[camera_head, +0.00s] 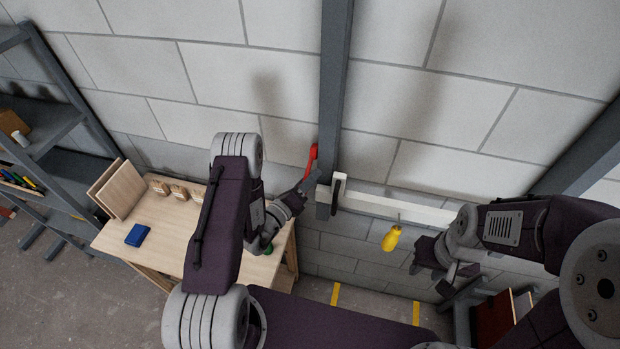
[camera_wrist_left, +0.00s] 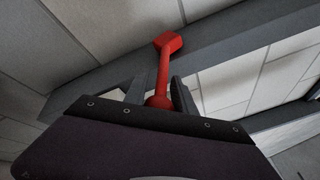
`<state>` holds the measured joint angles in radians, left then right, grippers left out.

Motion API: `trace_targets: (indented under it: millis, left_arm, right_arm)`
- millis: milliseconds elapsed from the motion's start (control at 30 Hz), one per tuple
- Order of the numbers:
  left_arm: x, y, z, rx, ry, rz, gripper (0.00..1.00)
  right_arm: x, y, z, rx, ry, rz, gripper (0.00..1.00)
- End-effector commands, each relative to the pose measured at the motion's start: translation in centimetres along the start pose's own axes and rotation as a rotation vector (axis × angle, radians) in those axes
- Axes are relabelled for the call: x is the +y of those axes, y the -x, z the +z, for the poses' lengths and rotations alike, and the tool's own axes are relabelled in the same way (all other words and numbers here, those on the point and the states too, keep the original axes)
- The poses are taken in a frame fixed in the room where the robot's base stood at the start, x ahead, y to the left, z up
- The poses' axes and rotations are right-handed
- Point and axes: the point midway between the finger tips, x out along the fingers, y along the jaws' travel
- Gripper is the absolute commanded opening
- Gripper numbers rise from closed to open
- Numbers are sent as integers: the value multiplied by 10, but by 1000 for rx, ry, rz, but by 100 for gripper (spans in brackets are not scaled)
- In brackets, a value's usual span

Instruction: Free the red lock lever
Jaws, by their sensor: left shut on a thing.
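The red lock lever (camera_head: 311,163) stands by the dark grey post, at the left side of the bracket. In the left wrist view the lever (camera_wrist_left: 164,70) runs up from between two dark fingers to a wide, flat end. My left gripper (camera_head: 304,188) is shut on the lower part of the lever; the fingers (camera_wrist_left: 160,95) lie on both sides of it. My right gripper (camera_head: 440,272) is at the right, below the white batten and away from the lever. Its fingertips are small and dark, so its opening is unclear.
A white batten (camera_head: 385,206) runs right from the dark bracket (camera_head: 325,202) on the post (camera_head: 335,90). A yellow-handled tool (camera_head: 392,238) is just below it. A wooden table (camera_head: 165,225) with a blue block (camera_head: 137,235) is at left, beside a grey shelf (camera_head: 50,130).

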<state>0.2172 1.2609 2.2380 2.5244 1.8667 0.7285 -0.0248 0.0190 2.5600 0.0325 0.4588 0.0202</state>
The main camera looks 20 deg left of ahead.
Motion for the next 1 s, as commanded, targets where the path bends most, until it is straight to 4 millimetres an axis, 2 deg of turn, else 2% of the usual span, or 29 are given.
trace_targets:
  millis: [567,1000]
  left_arm:
    - [-3,0,2,19,10,22,0]
    - [-26,3,17,177,111,231,0]
  right_arm:
    - [0,0,0,0,0,0,36]
    - [0,0,0,0,0,0,36]
